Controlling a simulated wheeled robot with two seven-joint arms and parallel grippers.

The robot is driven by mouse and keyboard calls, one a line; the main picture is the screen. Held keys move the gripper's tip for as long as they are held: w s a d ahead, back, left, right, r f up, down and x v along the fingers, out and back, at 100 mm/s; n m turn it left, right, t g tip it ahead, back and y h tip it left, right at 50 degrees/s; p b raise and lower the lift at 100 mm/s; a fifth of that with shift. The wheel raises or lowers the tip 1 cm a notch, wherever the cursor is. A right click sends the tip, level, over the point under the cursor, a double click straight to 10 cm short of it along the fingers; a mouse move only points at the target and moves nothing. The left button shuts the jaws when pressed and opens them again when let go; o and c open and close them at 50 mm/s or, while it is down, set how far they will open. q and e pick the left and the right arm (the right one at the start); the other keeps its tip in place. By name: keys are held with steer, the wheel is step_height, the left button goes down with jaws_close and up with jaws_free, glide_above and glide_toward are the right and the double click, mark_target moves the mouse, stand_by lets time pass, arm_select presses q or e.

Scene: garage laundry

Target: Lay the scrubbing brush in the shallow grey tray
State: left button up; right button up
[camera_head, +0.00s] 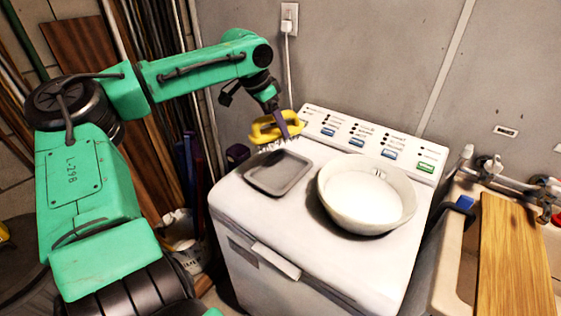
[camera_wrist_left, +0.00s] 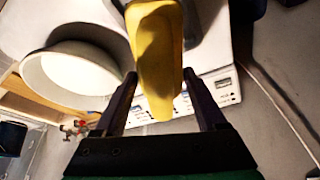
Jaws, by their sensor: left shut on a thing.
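The scrubbing brush (camera_head: 264,131) has a yellow body and pale bristles facing down. My left gripper (camera_head: 283,122) is shut on it and holds it at the back edge of the shallow grey tray (camera_head: 262,187), which lies on the white washing machine's top. The brush looks to be above the machine top; I cannot tell the exact gap. In the left wrist view the yellow brush (camera_wrist_left: 158,60) sits between the two fingers of the left gripper (camera_wrist_left: 160,80). The tray is not clearly seen there. My right gripper is not in view.
A large cream bowl (camera_head: 336,210) with white contents stands right of the tray on the washing machine (camera_head: 300,232). The control panel (camera_head: 372,140) rises along the back. A sink with a wooden board (camera_head: 515,255) is at the right. The tray looks empty.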

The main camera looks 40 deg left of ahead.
mark_target(278, 141)
arm_select(q)
steer(key=f, duration=0.6)
steer(key=shift+w, duration=0.3)
step_height(278, 141, down, 6)
steer(key=shift+r+p, duration=0.1)
steer(key=shift+p, duration=0.25)
steer(key=shift+f, duration=0.25)
steer(key=shift+w, duration=0.1)
steer(key=o, duration=1.1)
steer(key=shift+o, duration=0.2)
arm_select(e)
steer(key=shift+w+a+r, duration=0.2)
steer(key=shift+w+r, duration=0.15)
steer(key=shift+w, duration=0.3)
arm_select(q)
steer(key=shift+r, duration=0.1)
